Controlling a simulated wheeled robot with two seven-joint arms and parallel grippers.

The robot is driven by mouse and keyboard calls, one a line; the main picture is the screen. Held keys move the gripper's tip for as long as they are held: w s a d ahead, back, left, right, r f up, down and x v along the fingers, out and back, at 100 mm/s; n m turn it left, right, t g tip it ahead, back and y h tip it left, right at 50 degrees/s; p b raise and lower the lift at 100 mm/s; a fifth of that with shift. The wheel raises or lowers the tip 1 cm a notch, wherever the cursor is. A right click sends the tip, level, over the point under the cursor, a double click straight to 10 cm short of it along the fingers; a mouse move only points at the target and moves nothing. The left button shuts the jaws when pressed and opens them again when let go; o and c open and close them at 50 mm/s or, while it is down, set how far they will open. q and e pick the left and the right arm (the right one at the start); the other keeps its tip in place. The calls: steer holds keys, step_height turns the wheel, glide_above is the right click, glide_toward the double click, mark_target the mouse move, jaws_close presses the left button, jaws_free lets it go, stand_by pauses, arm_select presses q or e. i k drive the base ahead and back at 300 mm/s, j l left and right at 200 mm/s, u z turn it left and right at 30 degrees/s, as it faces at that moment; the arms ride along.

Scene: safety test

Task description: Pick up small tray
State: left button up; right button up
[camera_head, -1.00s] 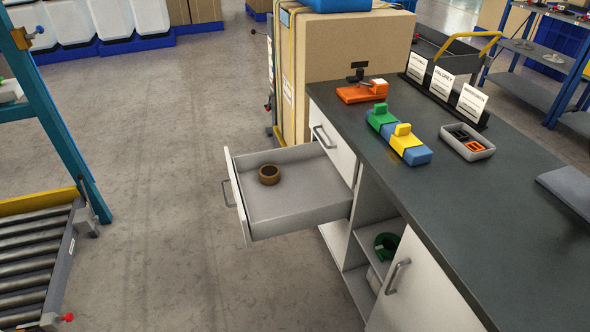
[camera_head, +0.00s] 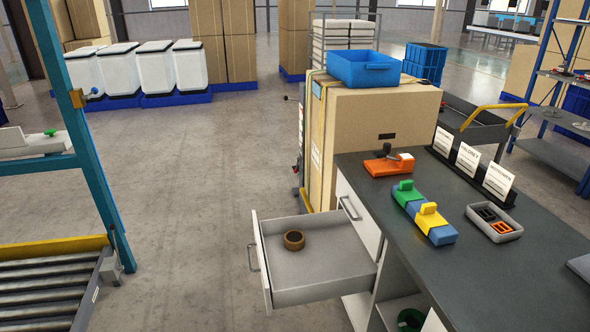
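A small light-grey tray (camera_head: 494,224) sits on the dark worktop (camera_head: 465,270), right of the blue block with green and yellow parts. It holds black and orange pieces. No gripper of mine shows in the head view, so I cannot see whether either is open or shut.
An open drawer (camera_head: 345,284) juts out left of the cabinet, with a brown tape roll (camera_head: 294,240) inside. On the worktop are an orange device (camera_head: 388,166), the green, yellow and blue block (camera_head: 425,211) and upright white cards (camera_head: 467,160). A roller conveyor (camera_head: 45,290) stands left; floor between is clear.

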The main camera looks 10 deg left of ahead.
mark_target(497, 238)
steer(key=j+u, duration=0.1)
steer(key=j, duration=0.8)
steer(key=z, duration=1.75)
steer(key=i+j+z, duration=0.15)
steer(key=j+z, duration=0.15)
steer(key=z, duration=0.15)
steer(key=i+j+z, duration=0.1)
steer(key=j+z, duration=0.25)
steer(key=z, duration=0.15)
steer(key=i+j+z, duration=0.15)
steer(key=j, duration=0.65)
steer(key=j+z, duration=0.15)
steer(key=j, duration=0.65)
steer(key=i, duration=0.05)
